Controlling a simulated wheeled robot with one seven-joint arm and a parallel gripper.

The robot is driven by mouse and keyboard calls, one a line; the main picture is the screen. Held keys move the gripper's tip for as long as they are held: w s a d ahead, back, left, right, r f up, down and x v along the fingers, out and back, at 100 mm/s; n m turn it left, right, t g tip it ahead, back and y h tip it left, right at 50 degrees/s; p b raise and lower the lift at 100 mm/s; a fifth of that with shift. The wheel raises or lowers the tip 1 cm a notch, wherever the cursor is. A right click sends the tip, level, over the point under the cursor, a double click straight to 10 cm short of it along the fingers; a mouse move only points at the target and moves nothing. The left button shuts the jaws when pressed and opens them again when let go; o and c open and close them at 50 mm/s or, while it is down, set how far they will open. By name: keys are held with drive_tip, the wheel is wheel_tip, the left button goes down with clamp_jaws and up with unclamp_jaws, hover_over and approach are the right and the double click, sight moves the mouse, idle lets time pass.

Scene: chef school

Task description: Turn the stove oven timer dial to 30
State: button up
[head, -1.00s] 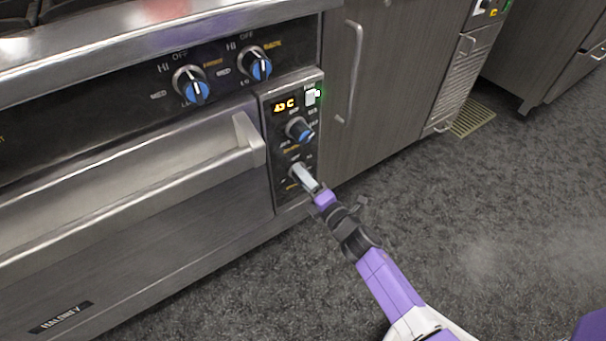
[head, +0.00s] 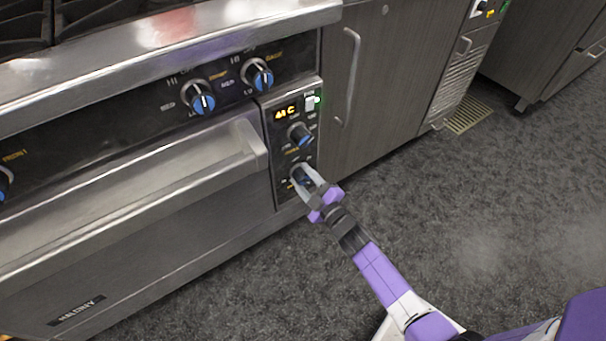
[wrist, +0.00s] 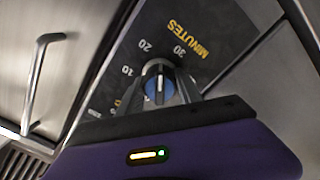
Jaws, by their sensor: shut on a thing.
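The timer dial (wrist: 158,86) is a round black knob with a blue face and a white line. It sits at the bottom of the narrow oven control panel (head: 268,125), where my gripper mostly covers it in the head view. In the wrist view the labels 10, 20, 30 and MINUTES lie around it. The white line runs roughly up and down, towards the gap between 20 and 30; I cannot tell the exact setting. My gripper (head: 304,176) is shut on the dial, one finger on each side, as the wrist view also shows (wrist: 160,80).
Another blue-faced knob (head: 300,134) and a lit display (head: 286,113) are just above on the panel. Two burner knobs (head: 203,103) (head: 262,77) are higher up. The oven door handle (head: 140,190) projects to the left. Clear floor (head: 440,220) lies to the right.

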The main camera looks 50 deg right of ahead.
drive_tip(key=m+p, duration=0.1)
drive_tip(key=m, duration=0.2)
drive_tip(key=shift+m, duration=1.8)
drive_tip(key=shift+f+p, duration=0.1)
drive_tip(key=shift+p, duration=0.2)
drive_tip(key=o, duration=1.4)
drive_tip(key=shift+c, duration=0.2)
drive_tip(key=p+v, duration=0.1)
drive_tip(key=v, duration=0.7)
drive_tip(key=shift+p, duration=0.3)
